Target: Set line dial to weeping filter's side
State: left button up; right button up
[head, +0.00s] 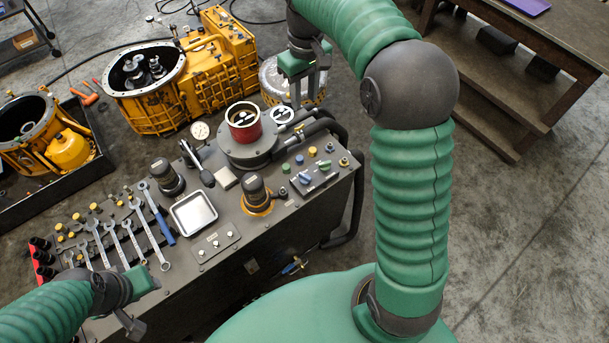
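Two dark cylindrical filters stand on the bench top: a left filter (167,178) and a right filter (257,193). An orange-brown ring or stain surrounds the right filter's base; none is clear around the left one. A small panel at the bench's right end carries two turning knobs, a pale-blue knob (304,178) and a green-blue knob (324,165). Which one is the line dial, and its markings, are too small to tell. My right gripper (304,93) hangs fingers down, apart and empty, beyond the panel. My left gripper (142,302) is at the bench's front left, fingers apart and empty.
The bench also holds a metal tray (194,213), several wrenches (133,241), a red-rimmed cylinder (243,122), a gauge (200,131) and several coloured buttons (299,158). A yellow transmission housing (205,75) stands behind. Wooden steps (500,90) are at right.

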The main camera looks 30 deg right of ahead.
notch_tip(320, 180, up, 2)
jog(key=shift+d+r, duration=0.1)
jog(key=n+b, duration=0.3)
jog(key=n, duration=0.1)
send_over(305, 175)
notch_tip(305, 175, down, 21)
jog(key=f+p, duration=0.1)
jog(key=f, duration=0.4)
jog(key=f+p, duration=0.1)
jog(key=f, duration=0.2)
jog(key=shift+s+p, duration=0.25)
jog(key=shift+p, duration=0.05)
jog(key=f, duration=0.2)
jog(key=f+p, duration=0.1)
jog(key=f, duration=0.4)
jog(key=shift+w+f, duration=0.3)
jog(key=shift+f, duration=0.1)
jog(key=shift+s, duration=0.1)
